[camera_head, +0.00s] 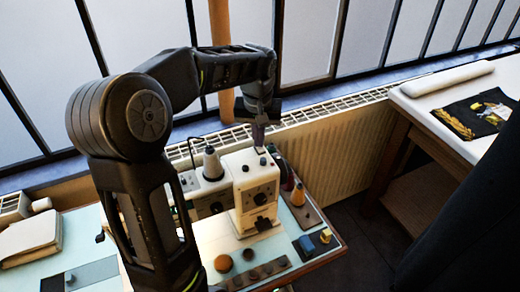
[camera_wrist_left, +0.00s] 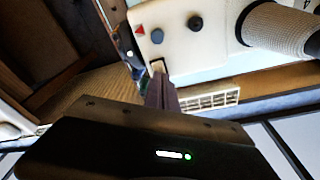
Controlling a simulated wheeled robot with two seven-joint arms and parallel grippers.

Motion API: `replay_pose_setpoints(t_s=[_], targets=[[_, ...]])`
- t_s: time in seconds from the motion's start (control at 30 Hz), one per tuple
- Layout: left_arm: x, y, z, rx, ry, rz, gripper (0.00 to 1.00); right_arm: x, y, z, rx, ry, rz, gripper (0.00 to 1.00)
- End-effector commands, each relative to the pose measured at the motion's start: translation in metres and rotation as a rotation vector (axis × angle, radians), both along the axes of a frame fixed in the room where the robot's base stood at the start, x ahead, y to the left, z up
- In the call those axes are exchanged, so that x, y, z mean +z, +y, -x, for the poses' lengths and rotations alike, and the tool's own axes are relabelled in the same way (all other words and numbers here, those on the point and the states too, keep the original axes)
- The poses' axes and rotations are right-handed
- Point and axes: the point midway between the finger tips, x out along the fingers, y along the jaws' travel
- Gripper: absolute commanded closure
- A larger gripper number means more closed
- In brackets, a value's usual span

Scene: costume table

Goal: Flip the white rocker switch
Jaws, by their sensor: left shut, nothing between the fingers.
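The white rocker switch (camera_wrist_left: 157,65) sits in a dark frame on the cream sewing machine (camera_head: 252,180), near the edge of its top face. It is small and partly hidden by my fingertips, so I cannot tell which way it is tilted. My left gripper (camera_head: 260,146) points down at the machine's top from above. Its fingers are shut with nothing between them. In the left wrist view the fingertips (camera_wrist_left: 158,78) are right at the switch, touching or nearly touching it. My right gripper is not in view.
A dark button (camera_wrist_left: 195,23), a blue-grey button (camera_wrist_left: 157,36) and a red triangle (camera_wrist_left: 139,30) are near the switch. A thread cone (camera_head: 212,163) stands left of the machine head. A radiator (camera_head: 335,150) is behind. Another table (camera_head: 435,115) is at right.

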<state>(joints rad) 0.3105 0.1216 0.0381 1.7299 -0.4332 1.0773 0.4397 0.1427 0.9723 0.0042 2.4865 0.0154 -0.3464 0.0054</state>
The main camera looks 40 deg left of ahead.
Motion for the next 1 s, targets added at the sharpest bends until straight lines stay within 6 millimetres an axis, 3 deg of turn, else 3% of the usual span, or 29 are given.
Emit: replay_pose_setpoints(t_s=[0.37, 0.9, 1.0], targets=[[0.002, 0.0, 0.001, 0.0, 0.004, 0.001, 1.0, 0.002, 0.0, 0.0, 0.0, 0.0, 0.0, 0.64], [0.049, 0.0, 0.0, 0.001, 0.001, 0.001, 1.0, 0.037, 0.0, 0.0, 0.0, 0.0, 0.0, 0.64], [0.055, 0.0, 0.0, 0.0, -0.001, 0.0, 1.0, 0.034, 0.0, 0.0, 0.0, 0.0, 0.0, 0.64]])
